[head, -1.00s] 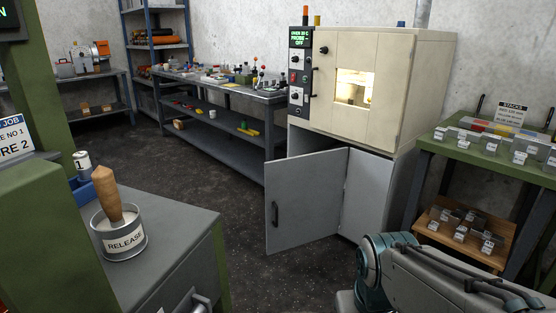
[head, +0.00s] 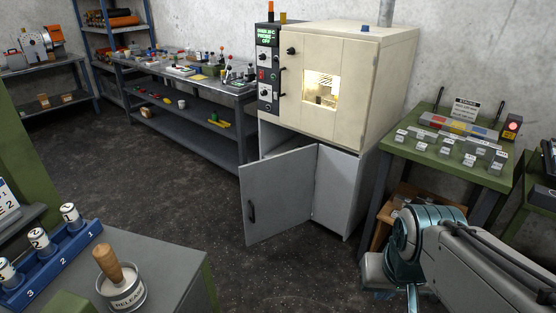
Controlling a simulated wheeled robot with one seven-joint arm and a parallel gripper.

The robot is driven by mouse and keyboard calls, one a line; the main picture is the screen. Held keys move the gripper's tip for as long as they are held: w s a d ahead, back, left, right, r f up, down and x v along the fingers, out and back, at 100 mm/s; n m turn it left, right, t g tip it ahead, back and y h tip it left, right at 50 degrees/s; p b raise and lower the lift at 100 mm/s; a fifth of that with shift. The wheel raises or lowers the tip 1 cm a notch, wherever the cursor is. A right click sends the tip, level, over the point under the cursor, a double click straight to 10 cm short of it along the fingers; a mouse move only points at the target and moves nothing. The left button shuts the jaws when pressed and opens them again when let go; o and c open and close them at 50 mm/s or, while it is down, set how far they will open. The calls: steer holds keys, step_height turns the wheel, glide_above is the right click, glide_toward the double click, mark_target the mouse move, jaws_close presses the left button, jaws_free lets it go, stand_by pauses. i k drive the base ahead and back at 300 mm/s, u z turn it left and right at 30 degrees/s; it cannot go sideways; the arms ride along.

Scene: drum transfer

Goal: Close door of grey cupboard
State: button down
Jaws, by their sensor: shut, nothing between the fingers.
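The grey cupboard (head: 333,190) stands under the cream oven, right of the picture's middle in the head view. Its grey door (head: 280,190) stands open, swung out toward the front left over the floor. The door's dark upright handle (head: 251,211) is near its free left edge. A dark gap into the cupboard shows above the door, and most of the inside is hidden behind it. Part of my arm shows at the lower right, to the right of the cupboard and nearer the camera. My gripper cannot be made out.
The cream oven (head: 340,45) has a lit window. A green table (head: 400,155) with small labelled blocks stands right of the cupboard. A grey bench (head: 170,285) with a tin and blue rack (head: 60,262) is at lower left. Dark floor (head: 180,180) before the door is clear.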

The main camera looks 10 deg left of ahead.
mark_target(277, 191)
steer(key=z, duration=0.1)
steer(key=i, duration=2.1)
steer(key=u, duration=2.15)
steer(key=i, duration=0.6)
steer(key=z, duration=1.85)
